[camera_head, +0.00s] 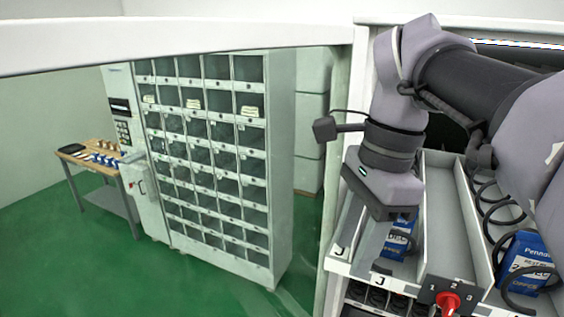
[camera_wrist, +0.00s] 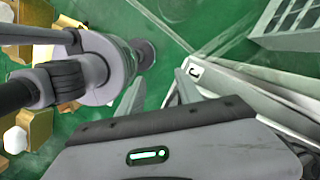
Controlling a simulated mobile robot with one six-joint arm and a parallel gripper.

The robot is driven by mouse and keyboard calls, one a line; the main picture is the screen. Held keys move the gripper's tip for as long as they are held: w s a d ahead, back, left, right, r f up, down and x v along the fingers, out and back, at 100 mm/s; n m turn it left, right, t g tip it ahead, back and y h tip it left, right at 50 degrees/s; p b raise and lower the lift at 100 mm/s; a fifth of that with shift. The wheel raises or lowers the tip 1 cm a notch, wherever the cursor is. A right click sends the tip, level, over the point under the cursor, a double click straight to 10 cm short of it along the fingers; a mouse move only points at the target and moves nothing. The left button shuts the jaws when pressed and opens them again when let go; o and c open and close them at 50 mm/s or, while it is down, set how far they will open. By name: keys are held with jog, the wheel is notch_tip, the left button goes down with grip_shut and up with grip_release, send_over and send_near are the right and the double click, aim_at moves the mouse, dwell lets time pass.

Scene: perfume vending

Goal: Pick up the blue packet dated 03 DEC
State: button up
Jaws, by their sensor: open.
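A blue packet (camera_head: 398,246) with white lettering sits in the channel marked J of the vending tray, at the right of the head view. Its letters look like "DEC"; the day number cannot be read, and its upper part is hidden behind my gripper. My gripper (camera_head: 396,222) hangs over this channel, pointing down, close above or in front of the packet; I cannot tell whether it touches. In the wrist view my open gripper (camera_wrist: 160,84) has nothing visible between its fingers, and no packet can be made out there.
Another blue packet (camera_head: 524,262) stands in the channel to the right, partly behind a dark spiral coil (camera_head: 487,208). Channel walls and a red knob (camera_head: 447,301) are close to my gripper. A cabinet of compartments (camera_head: 215,160) and a wooden-topped table (camera_head: 85,152) stand farther left, with green floor between.

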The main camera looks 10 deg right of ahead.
jog(key=w+d+r+m+h+p, duration=0.15)
jog(key=d+r+m+p, duration=0.3)
jog(key=r, duration=0.45)
notch_tip(320, 180, up, 6)
jog(key=m+p, duration=0.3)
jog(key=p, duration=0.1)
send_over(392, 230)
jog(key=w+d, duration=0.2)
jog(key=f+b, duration=0.1)
jog(key=f, duration=0.5)
jog(key=f+b, duration=0.1)
jog(key=f, duration=0.5)
jog(key=a+f+b, duration=0.1)
jog(key=f+b, duration=0.1)
jog(key=f, duration=0.3)
jog(key=shift+s+f, duration=0.3)
jog(key=shift+f, duration=0.1)
grip_shut()
